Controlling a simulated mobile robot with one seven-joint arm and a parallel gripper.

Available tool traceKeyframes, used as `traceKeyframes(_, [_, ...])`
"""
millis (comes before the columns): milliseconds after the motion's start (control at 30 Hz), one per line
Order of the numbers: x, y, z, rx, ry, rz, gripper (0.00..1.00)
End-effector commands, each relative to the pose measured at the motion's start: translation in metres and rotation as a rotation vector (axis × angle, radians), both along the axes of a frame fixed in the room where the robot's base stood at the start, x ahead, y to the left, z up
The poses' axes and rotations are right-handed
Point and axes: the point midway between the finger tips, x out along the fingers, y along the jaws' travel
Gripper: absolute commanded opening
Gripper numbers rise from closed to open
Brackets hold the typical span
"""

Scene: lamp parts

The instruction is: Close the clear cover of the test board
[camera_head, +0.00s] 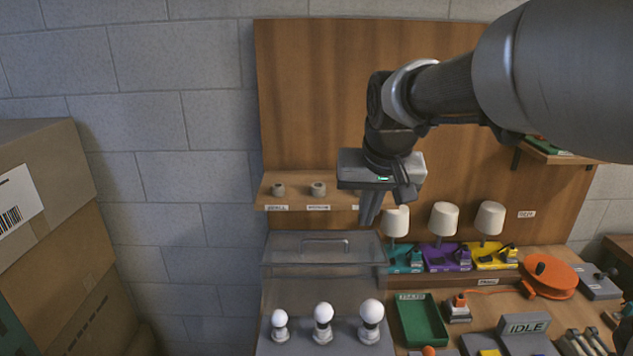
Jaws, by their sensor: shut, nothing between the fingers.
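The test board (264,348) is a grey base at the lower middle. Three round white bulbs (323,313) stand in sockets on it. Its clear cover (285,251) appears raised behind the bulbs, with a pale bar handle (325,243) near its upper edge. The bulbs look uncovered from the front. My gripper (368,216) is shut and empty, pointing down, and in the picture it is just above and right of the handle. I cannot tell its depth gap to the cover.
A wooden shelf (262,200) with small sockets runs behind the cover. Lamps with white shades (444,218) stand right of it on coloured bases. A green tray (421,319) lies right of the board. Cardboard boxes (50,220) are stacked at left.

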Motion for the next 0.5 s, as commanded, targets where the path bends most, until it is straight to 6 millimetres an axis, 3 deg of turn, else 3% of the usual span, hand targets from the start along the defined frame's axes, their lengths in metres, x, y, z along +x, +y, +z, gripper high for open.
traceKeyframes(33, [0.024, 0.009, -0.01, -0.005, 0.012, 0.002, 0.0])
traceKeyframes(200, [0.091, 0.036, -0.04, -0.021, 0.021, 0.003, 0.0])
traceKeyframes(333, [0.126, 0.055, -0.064, -0.033, 0.025, 0.006, 0.0])
traceKeyframes(500, [0.148, 0.067, -0.08, -0.042, 0.025, 0.006, 0.0])
